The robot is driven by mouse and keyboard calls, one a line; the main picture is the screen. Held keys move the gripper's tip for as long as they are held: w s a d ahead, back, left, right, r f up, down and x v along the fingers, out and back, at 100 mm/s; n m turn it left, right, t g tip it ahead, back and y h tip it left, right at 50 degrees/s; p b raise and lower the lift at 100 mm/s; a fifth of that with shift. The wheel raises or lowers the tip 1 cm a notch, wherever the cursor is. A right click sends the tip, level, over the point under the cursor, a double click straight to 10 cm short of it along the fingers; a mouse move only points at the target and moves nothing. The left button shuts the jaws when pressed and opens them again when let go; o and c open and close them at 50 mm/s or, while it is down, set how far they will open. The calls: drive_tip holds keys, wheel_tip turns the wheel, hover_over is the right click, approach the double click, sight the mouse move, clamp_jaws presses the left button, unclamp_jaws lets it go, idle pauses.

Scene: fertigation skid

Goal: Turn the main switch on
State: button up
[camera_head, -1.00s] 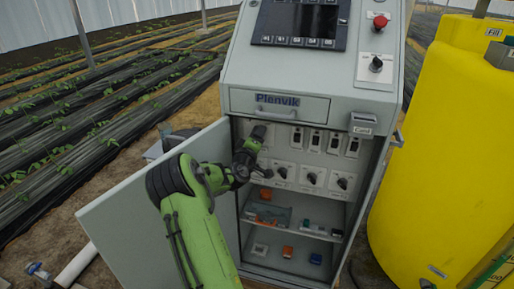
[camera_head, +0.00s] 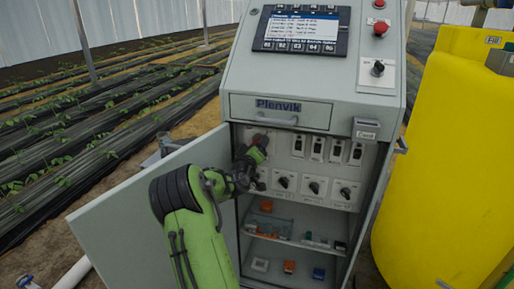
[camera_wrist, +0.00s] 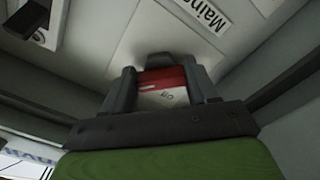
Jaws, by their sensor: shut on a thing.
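The main switch (camera_wrist: 162,77) shows in the wrist view as a red piece above a white face with small lettering that I cannot read surely. A label starting with "Main" (camera_wrist: 201,14) is on the panel beside it. My gripper (camera_wrist: 163,88) is shut on the switch, one dark finger on each side. In the head view my gripper (camera_head: 257,146) is at the upper left inside the open grey cabinet (camera_head: 283,112) and hides most of the switch. The display (camera_head: 302,28) on the cabinet top is lit and shows lines of text.
The cabinet door (camera_head: 112,218) stands open to the left, close by my arm. Switches (camera_head: 317,148) and black knobs (camera_head: 314,187) sit right of my gripper. Shelves below hold small parts (camera_head: 289,267). A yellow tank (camera_head: 440,150) stands at the right.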

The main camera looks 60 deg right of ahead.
drive_tip(key=shift+f, duration=0.15)
drive_tip(key=o, duration=1.1)
drive_tip(key=shift+c, duration=0.2)
drive_tip(key=s+a, duration=0.2)
drive_tip(key=a, duration=1.3)
drive_tip(key=shift+s+a, duration=0.25)
drive_tip(key=shift+a, duration=0.05)
